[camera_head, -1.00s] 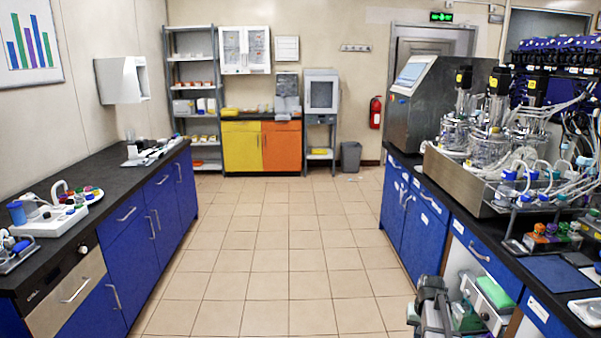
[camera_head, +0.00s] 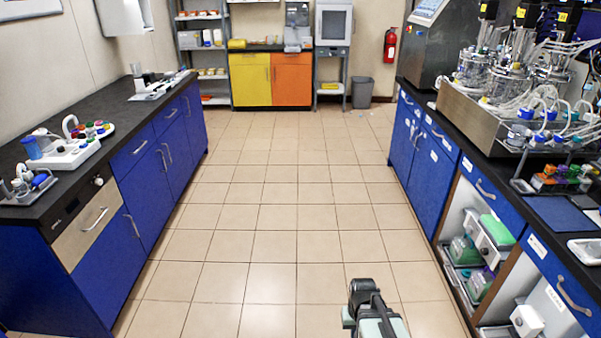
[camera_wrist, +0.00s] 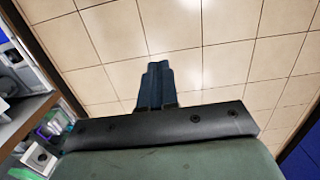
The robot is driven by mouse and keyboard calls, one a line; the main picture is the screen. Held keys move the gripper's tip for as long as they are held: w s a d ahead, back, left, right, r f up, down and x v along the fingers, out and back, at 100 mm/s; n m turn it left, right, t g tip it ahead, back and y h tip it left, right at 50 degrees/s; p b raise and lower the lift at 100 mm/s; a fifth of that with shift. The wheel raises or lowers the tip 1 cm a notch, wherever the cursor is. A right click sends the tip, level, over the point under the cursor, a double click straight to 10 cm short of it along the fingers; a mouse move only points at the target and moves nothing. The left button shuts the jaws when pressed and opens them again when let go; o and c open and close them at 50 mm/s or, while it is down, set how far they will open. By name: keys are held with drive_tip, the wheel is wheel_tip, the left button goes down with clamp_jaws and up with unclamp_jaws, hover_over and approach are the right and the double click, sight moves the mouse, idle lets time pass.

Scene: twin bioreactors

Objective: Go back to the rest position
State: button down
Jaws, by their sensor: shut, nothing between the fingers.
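My gripper shows in the wrist view (camera_wrist: 157,85) with its two dark fingers pressed together and nothing between them. It hangs over the bare tiled floor, clear of any object. In the head view, part of my arm (camera_head: 372,312) shows at the bottom, right of centre, over the aisle between the benches. The gripper's fingertips cannot be made out in the head view.
The left bench (camera_head: 50,205) carries small labware. The right bench (camera_head: 497,185) carries the bioreactors (camera_head: 510,75), a rack of coloured caps (camera_head: 560,175) and a blue mat (camera_head: 562,215). Open shelves (camera_head: 470,240) sit under it. The tiled aisle (camera_head: 265,220) is clear.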

drive_tip(key=s+f+g, duration=0.3)
drive_tip(key=s+f, duration=0.5)
drive_tip(key=s, duration=0.5)
drive_tip(key=s+f+g, duration=0.3)
drive_tip(key=s+f, duration=0.6)
drive_tip(key=s, duration=0.5)
drive_tip(key=c, duration=1.9)
unclamp_jaws()
